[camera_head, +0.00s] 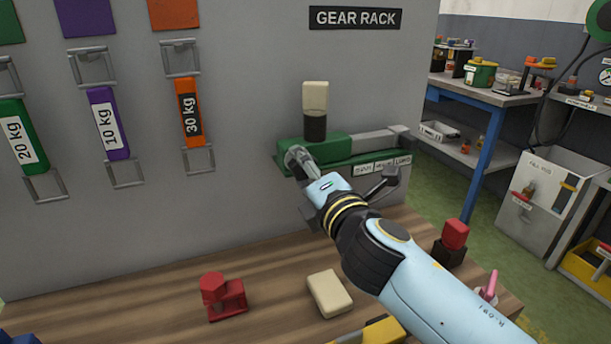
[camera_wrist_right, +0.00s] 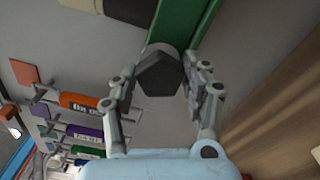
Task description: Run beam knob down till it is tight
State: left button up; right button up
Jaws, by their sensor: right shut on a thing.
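The beam knob (camera_wrist_right: 160,76) is a dark, faceted piece at the near end of the green beam (camera_wrist_right: 184,25) in the right wrist view. My right gripper (camera_wrist_right: 162,80) has one finger on each side of it and is shut on it. A cream block with a black lower part (camera_head: 315,108) stands upright on the beam. My left gripper is not in view.
The grey wall panel (camera_head: 240,120) carries a GEAR RACK sign (camera_head: 355,18) and hanging weights, such as an orange one (camera_head: 190,112). On the wooden table (camera_head: 130,290) are a red clamp-like piece (camera_head: 222,297) and a cream block (camera_head: 329,293).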

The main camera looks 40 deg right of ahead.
jog(key=m+b, duration=0.5)
jog(key=m, duration=0.6)
jog(key=shift+f+m, duration=0.15)
jog(key=shift+m, duration=0.15)
jog(key=shift+m+b, duration=0.3)
jog(key=o, duration=1.1)
jog(key=shift+s, duration=0.1)
jog(key=v, duration=1.2)
